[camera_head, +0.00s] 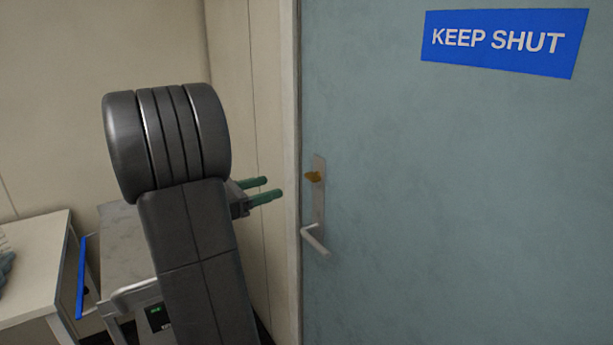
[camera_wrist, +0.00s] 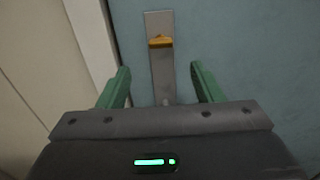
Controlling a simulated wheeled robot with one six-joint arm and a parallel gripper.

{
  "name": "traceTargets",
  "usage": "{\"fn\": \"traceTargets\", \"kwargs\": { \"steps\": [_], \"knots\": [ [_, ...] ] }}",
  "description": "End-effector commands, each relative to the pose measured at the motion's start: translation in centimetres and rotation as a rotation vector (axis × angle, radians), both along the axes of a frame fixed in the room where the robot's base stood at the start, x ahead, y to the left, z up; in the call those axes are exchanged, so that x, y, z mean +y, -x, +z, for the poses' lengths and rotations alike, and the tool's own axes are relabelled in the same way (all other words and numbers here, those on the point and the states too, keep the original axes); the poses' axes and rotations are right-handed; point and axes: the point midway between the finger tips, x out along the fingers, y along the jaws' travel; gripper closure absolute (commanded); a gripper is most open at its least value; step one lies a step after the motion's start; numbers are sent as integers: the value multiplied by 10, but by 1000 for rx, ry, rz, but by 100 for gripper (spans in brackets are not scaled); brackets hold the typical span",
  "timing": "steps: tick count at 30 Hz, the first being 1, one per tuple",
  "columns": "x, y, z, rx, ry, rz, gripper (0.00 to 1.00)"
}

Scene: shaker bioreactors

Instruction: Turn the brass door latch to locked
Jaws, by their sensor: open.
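The brass door latch (camera_head: 313,177) is a small knob on the upper part of a grey metal plate (camera_head: 319,205) on the blue-green door (camera_head: 450,200). In the wrist view the latch (camera_wrist: 160,41) lies crosswise on the plate, ahead of my fingers and roughly centred between them. My gripper (camera_head: 270,188) has green fingers and is left of the latch in the head view, apart from it. In the wrist view my gripper (camera_wrist: 160,78) is open and empty. The turned state of the latch is hard to judge.
A silver lever handle (camera_head: 314,240) sticks out below the latch. The door frame (camera_head: 291,130) stands just left of the plate. A blue "KEEP SHUT" sign (camera_head: 504,42) is on the door. A white bench (camera_head: 32,265) and a grey-topped unit (camera_head: 125,250) stand at the left.

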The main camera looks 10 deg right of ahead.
Motion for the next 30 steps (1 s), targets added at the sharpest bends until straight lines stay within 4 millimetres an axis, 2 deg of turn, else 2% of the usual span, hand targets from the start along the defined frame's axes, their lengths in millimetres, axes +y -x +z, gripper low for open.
{"fn": "traceTargets", "kwargs": {
  "steps": [9, 16, 22, 30],
  "knots": [
    [-55, -18, 2, -1, -1, -6, 40],
    [-90, -31, 1, -1, -3, -5, 40],
    [-106, -38, 0, 0, -2, -1, 40],
    [-110, -39, 0, -1, -3, -1, 40]
  ]
}}
